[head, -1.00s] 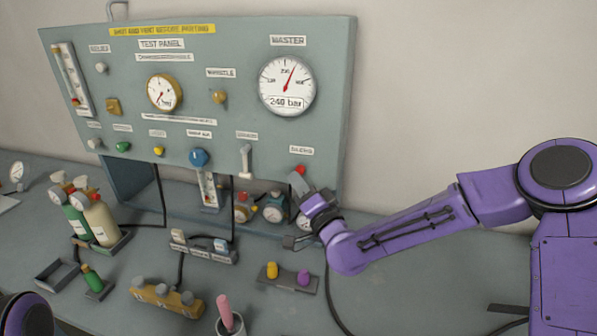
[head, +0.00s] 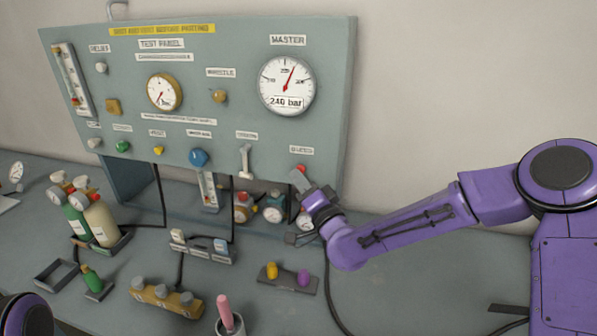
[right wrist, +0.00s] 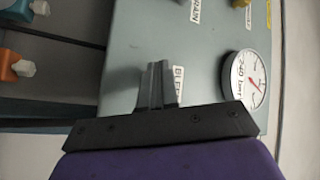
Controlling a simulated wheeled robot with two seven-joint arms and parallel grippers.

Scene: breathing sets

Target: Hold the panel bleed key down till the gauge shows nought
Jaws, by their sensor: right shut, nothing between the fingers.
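The red bleed key (head: 301,167) sits low on the right of the grey-green test panel (head: 335,120), under a small label. My right gripper (head: 298,178) is shut and empty, its fingertips right at the key and covering its lower part. I cannot tell whether they touch it. In the right wrist view the shut fingers (right wrist: 156,85) point at the panel beside the BLEED label (right wrist: 178,80), and the key is hidden. My left gripper is out of view.
Other panel controls include a blue knob (head: 199,157) and a white lever (head: 245,160). Regulators (head: 273,208) hang beneath the panel. A tray with a yellow and a purple piece (head: 288,285) lies below my right gripper. The bench at right is mostly clear.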

